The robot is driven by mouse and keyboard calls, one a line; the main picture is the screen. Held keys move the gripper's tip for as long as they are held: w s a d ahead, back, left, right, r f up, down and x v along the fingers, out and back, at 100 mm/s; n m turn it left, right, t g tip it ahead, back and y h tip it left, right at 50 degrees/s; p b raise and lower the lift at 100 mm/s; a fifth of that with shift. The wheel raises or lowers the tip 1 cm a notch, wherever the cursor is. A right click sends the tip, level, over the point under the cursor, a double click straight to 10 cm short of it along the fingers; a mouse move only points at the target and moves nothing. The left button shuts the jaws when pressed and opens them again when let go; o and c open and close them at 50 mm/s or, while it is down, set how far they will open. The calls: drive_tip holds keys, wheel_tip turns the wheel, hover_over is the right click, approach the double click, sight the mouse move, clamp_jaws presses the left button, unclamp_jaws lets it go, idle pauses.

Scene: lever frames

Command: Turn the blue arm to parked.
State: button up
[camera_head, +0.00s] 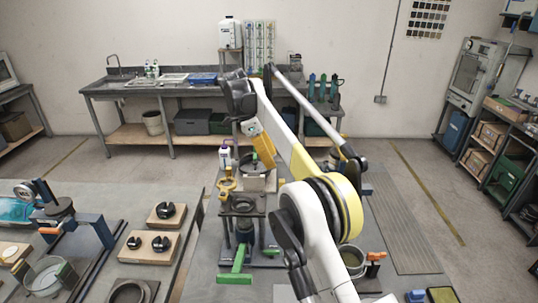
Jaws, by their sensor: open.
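A blue part (92,228) shows on a dark frame on the left bench, beside a round black top; I cannot tell its setting from here. In the middle stands a grey lever frame (243,206) with a green arm (236,264) pointing toward me and a yellow-orange arm (263,148) behind it. My own arm is folded across the centre and hides part of the middle bench.
Wooden blocks with black knobs (165,213) and a glass jar (47,276) stand on the left bench. A metal pot (352,260) and small clamps stand at the lower right. A sink bench (130,90) lines the back wall and shelves (500,145) the right. Floor between is clear.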

drive_tip(key=shift+v, duration=0.9)
drive_tip(key=shift+d+r, duration=0.1)
